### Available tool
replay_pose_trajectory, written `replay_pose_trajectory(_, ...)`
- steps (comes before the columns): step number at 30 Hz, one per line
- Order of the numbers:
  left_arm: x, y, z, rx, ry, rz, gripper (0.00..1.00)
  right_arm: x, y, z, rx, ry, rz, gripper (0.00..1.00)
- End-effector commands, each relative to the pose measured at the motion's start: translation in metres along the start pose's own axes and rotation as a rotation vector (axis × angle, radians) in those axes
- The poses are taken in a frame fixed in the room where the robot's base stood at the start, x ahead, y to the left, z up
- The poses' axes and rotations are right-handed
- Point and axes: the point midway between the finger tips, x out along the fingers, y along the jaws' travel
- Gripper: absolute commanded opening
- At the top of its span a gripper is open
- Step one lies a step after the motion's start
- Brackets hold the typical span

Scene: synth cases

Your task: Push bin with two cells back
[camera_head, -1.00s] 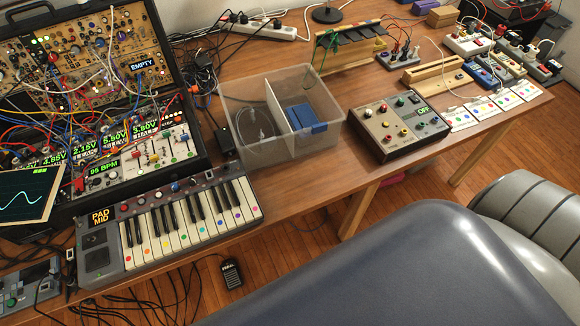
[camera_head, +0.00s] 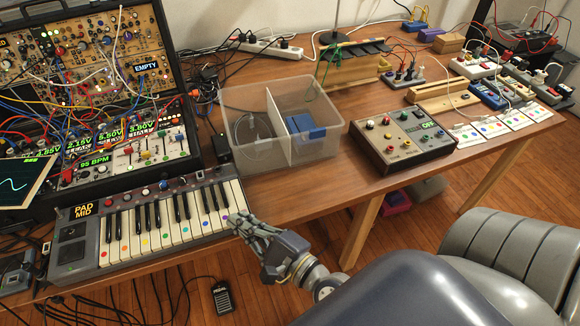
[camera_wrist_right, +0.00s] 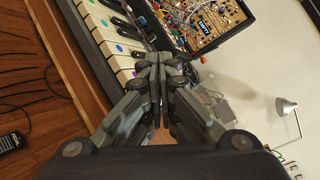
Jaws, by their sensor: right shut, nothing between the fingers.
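The clear plastic bin with two cells (camera_head: 312,152) stands on the wooden table, right of the keyboard. A divider (camera_head: 277,128) splits it. Its left cell holds a coiled clear cable or tube (camera_head: 251,130), and its right cell holds a blue box (camera_head: 303,132). My right gripper (camera_head: 236,222) is shut and empty. It is at the table's front edge by the keyboard's right end, in front of the bin and apart from it. In the right wrist view the shut fingers (camera_wrist_right: 158,62) show, with the bin blurred and partly hidden behind them. My left gripper is not in view.
A keyboard (camera_head: 150,225) and a synth case (camera_head: 150,150) stand to the left. A control box (camera_head: 402,136) is close on the right. Behind the bin lie a power strip (camera_head: 264,47) and black cables. A wooden rack (camera_head: 350,65) stands behind right.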

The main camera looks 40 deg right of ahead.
Motion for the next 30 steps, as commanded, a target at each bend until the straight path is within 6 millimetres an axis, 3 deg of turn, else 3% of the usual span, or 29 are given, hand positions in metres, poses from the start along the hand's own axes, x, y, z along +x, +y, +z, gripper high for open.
replay_pose_trajectory(7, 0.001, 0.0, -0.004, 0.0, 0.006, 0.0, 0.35, -0.017, -0.035, -0.055, 0.508, 0.138, -0.282, 0.0)
replay_pose_trajectory(12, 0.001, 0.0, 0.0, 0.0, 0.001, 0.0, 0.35, -0.041, -0.047, -0.101, 0.797, 0.226, -0.483, 0.0)
replay_pose_trajectory(15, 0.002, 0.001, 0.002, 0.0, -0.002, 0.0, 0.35, -0.052, -0.049, -0.118, 0.899, 0.258, -0.565, 0.0)
replay_pose_trajectory(22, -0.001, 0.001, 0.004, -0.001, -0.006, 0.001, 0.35, -0.055, -0.053, -0.132, 0.96, 0.277, -0.62, 0.0)
replay_pose_trajectory(30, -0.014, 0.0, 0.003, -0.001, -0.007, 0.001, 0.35, -0.02, -0.071, -0.151, 0.956, 0.274, -0.619, 0.0)
